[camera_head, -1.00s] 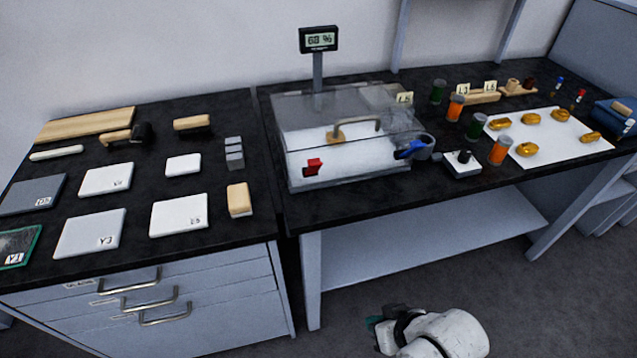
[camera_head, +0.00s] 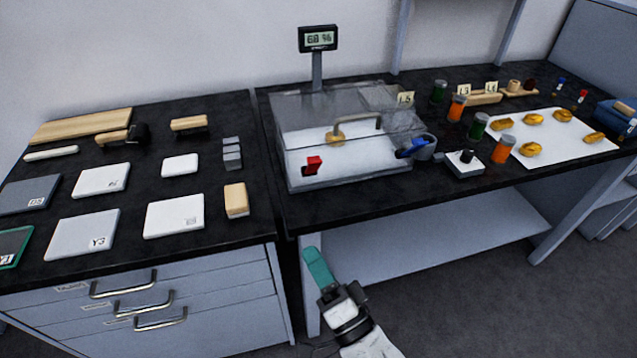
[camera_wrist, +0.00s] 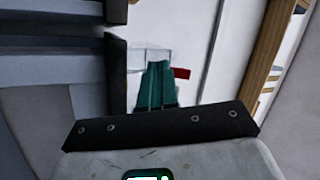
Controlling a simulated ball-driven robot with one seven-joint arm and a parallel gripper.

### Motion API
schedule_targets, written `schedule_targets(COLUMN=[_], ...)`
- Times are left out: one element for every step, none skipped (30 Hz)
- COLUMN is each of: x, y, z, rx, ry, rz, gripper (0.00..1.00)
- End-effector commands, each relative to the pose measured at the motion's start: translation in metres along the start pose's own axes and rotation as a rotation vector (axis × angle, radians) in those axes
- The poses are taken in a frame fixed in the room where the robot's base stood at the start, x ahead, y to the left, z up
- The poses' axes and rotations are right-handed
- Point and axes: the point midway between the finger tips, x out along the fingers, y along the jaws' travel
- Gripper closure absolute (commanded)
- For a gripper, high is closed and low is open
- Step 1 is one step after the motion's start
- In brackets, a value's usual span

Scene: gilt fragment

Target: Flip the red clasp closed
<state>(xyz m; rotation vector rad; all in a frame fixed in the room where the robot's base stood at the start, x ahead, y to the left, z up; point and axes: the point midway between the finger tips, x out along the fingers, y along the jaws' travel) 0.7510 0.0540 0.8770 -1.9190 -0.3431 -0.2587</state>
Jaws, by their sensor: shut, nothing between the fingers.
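The red clasp (camera_head: 313,165) sits at the front left of a clear box (camera_head: 350,176) on the right-hand black bench. It also shows in the wrist view (camera_wrist: 182,73), just right of my fingertips in the picture. I cannot tell exactly how far it is turned. The box holds a white bed with a gold piece (camera_head: 336,139), and its lid has a curved handle. My gripper (camera_head: 313,260) has teal fingers, shut and empty, in front of the bench edge and below the clasp. The fingers also show in the wrist view (camera_wrist: 157,70), apart from the clasp.
A blue part (camera_head: 412,147) on a grey round holder stands at the box's right corner. A humidity display (camera_head: 318,38) rises behind the box. The left bench (camera_head: 75,263) carries several blocks and plates above drawers with protruding handles (camera_head: 123,284). Jars (camera_head: 503,148) stand to the right.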

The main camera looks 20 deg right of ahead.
Motion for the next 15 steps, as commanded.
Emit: schedule_targets(x=[-0.001,-0.002,-0.004,-0.006,-0.007,-0.010,-0.011,-0.013,-0.015,-0.017,-0.018,-0.019,-0.020,-0.020,-0.021], y=[-0.003,-0.005,-0.007,-0.009,-0.010,-0.012,-0.013,-0.013,-0.014,-0.015,-0.015,-0.015,-0.016,-0.016,-0.016], z=[-0.003,-0.006,-0.009,-0.012,-0.015,-0.018,-0.020,-0.022,-0.025,-0.026,-0.028,-0.029,-0.030,-0.031,-0.031], rx=[0.040,0.066,0.097,0.118,0.140,0.164,0.179,0.194,0.211,0.221,0.229,0.238,0.244,0.248,0.252], ry=[0.046,0.076,0.114,0.140,0.164,0.196,0.216,0.235,0.256,0.270,0.282,0.294,0.301,0.306,0.311], rz=[-0.033,-0.053,-0.078,-0.096,-0.112,-0.132,-0.146,-0.157,-0.170,-0.179,-0.186,-0.194,-0.199,-0.202,-0.205], gripper=[1.00,1.00,1.00,1.00,1.00,1.00,1.00,1.00,1.00,1.00,1.00,1.00,1.00,1.00,1.00])
